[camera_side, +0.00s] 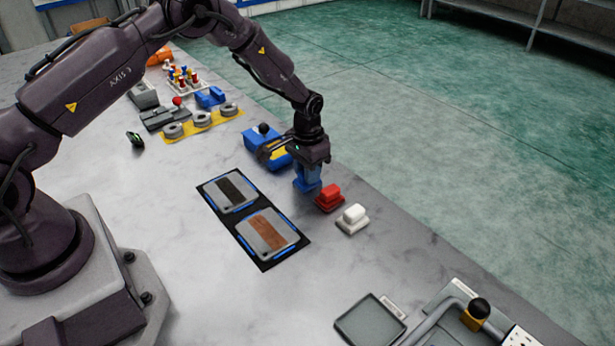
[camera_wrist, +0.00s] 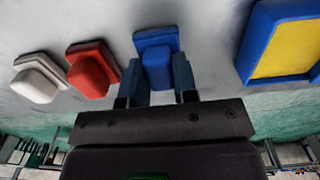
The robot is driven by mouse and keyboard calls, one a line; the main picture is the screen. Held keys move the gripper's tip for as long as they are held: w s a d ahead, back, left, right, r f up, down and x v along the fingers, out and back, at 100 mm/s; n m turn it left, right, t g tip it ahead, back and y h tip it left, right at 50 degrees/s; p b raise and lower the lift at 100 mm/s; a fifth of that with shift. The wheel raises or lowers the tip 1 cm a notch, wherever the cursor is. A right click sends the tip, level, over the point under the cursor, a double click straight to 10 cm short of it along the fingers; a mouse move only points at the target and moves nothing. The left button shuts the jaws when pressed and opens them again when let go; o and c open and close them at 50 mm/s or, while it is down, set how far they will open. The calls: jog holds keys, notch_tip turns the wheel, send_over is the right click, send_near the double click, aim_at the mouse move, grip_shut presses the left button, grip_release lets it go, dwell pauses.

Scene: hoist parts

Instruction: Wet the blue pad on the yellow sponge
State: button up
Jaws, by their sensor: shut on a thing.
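The blue pad (camera_wrist: 156,42), a block with a raised grip on a wider base, is between the fingers of my gripper (camera_wrist: 157,72) in the wrist view. My gripper (camera_side: 309,178) is shut on its raised part and points down. In the side view the blue pad (camera_side: 303,186) is partly hidden by the fingers. It is at or very near the table; I cannot tell whether it touches. The yellow sponge (camera_wrist: 288,49) lies in a blue tray (camera_wrist: 255,38) to the right in the wrist view. In the side view the sponge (camera_side: 279,156) is partly hidden behind my gripper.
A red pad (camera_side: 329,196) and a white pad (camera_side: 352,218) stand in line beside the blue one. Two grey plates with a dark patch (camera_side: 232,188) and a brown patch (camera_side: 264,237) lie on a black mat (camera_side: 264,263). The table edge is close behind.

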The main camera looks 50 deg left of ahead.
jog(key=shift+r, duration=0.1)
jog(key=shift+r, duration=2.4)
jog(key=a+r, duration=0.5)
jog(key=a, duration=0.7)
jog(key=shift+d+f, duration=0.15)
jog(key=shift+f, duration=1.55)
jog(key=shift+d+f, duration=0.1)
jog(key=shift+f, duration=1.6)
jog(key=shift+f, duration=0.2)
jog(key=shift+r, duration=0.1)
